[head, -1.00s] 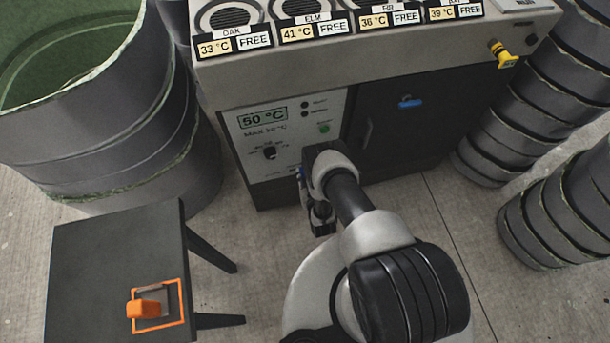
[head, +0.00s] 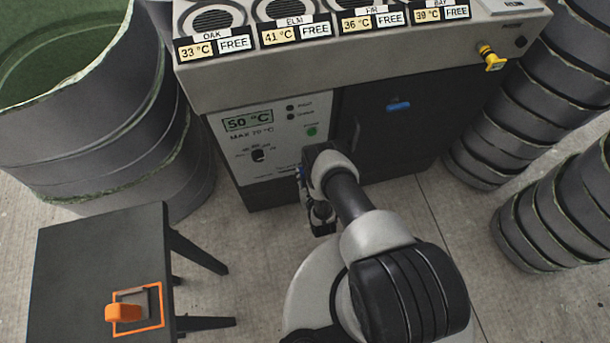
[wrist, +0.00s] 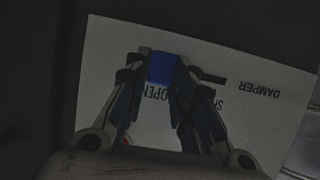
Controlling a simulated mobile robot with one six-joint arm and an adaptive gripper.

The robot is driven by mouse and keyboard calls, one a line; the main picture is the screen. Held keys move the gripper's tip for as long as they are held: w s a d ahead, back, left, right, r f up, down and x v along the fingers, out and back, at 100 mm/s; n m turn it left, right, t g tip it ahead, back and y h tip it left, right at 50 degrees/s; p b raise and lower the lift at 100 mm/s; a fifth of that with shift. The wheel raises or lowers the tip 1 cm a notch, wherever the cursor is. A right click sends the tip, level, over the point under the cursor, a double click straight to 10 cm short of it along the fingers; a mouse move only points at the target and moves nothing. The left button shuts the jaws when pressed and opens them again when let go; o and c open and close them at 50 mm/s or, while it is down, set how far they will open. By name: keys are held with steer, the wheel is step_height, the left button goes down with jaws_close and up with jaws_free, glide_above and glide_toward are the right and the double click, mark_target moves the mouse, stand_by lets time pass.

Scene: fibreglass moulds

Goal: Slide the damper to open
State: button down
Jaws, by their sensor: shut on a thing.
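The damper knob is a blue block (wrist: 163,68) on a pale label plate (wrist: 105,60) in the wrist view. The plate reads DAMPER, OPEN and part of SHUT, upside down. The knob stands by the word OPEN, and a short dark slot (wrist: 214,78) runs from it toward the SHUT side. My gripper (wrist: 163,75) is shut on the knob, one finger on each side. In the head view my gripper (head: 302,180) is low on the front of the grey cabinet (head: 225,120), where my arm hides most of the damper.
A dark table (head: 95,250) with an orange-handled thing (head: 124,312) stands at the left. A big grey mould (head: 90,130) is behind it. Stacked grey moulds (head: 555,220) stand at the right. The cabinet has a dark door (head: 430,130) and a yellow valve (head: 492,58).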

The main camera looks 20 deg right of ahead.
steer(key=c, duration=1.4)
jaws_free()
steer(key=shift+d, duration=0.25)
steer(key=shift+o, duration=0.2)
steer(key=shift+a, duration=0.1)
steer(key=v, duration=0.7)
steer(key=shift+s, duration=0.2)
steer(key=shift+r, duration=0.1)
